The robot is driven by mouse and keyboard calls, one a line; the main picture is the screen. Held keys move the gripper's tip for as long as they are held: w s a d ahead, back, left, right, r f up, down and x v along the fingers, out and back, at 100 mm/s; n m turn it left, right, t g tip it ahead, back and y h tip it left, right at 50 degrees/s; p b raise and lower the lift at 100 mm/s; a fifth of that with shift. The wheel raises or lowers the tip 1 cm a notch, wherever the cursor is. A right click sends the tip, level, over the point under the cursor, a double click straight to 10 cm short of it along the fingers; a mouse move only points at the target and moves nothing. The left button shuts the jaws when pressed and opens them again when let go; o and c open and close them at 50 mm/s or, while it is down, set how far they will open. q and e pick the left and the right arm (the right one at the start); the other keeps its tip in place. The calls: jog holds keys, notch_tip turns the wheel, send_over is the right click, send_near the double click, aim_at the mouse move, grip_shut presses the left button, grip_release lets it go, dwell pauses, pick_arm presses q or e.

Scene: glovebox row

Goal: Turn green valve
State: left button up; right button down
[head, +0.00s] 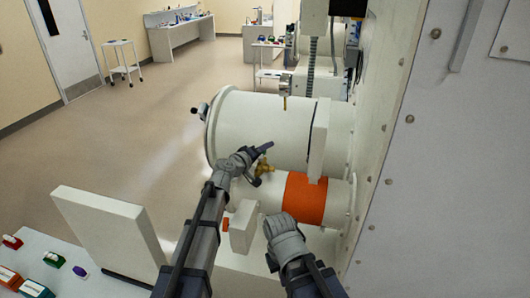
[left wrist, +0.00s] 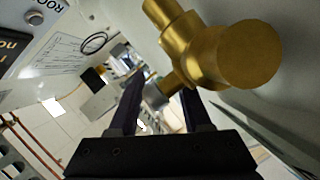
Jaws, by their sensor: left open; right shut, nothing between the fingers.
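A brass valve (head: 264,166) sits on the white cylinder beside my left gripper (head: 258,156). In the left wrist view the brass valve (left wrist: 215,50) is large and close, and its thin stem with a grey collar (left wrist: 156,96) reaches between the fingers of my left gripper (left wrist: 161,88). The fingers are apart, one on each side of the stem; I cannot tell whether either touches it. No green handle shows clearly in either view. My right gripper (head: 270,220) is shut and empty, below the orange band.
The large white cylinder (head: 260,125) and a smaller one with an orange band (head: 304,198) stick out from the wall (head: 385,120). A white panel (head: 112,230) stands at lower left beside a bench with small coloured items (head: 54,259). Open floor (head: 120,140) lies to the left.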

pick_arm(q)
jog(key=shift+w+d, duration=0.1)
grip_shut()
dwell(0.3)
dwell(1.1)
